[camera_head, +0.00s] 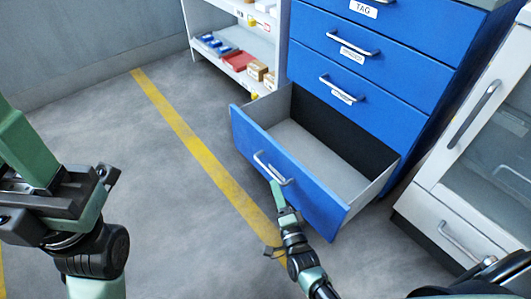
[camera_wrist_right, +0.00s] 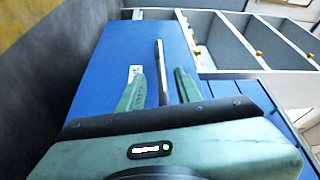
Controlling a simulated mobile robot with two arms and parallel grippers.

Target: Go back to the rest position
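The blue cabinet's bottom drawer (camera_head: 285,172) is pulled out and looks empty inside in the head view. My right gripper (camera_head: 277,190) is at the metal handle (camera_head: 262,162) on the drawer's front. In the right wrist view, the handle (camera_wrist_right: 160,75) stands between the two green fingers of my right gripper (camera_wrist_right: 158,90), with gaps on both sides, so the gripper is open around it. My left arm and gripper (camera_head: 50,190) are at the left edge of the head view, away from the cabinet. The left fingertips do not show clearly.
The blue cabinet (camera_head: 375,85) has closed drawers above. A white glass-door cabinet (camera_head: 440,185) is close on the right. A yellow line (camera_head: 190,140) crosses the grey floor, which is clear at left.

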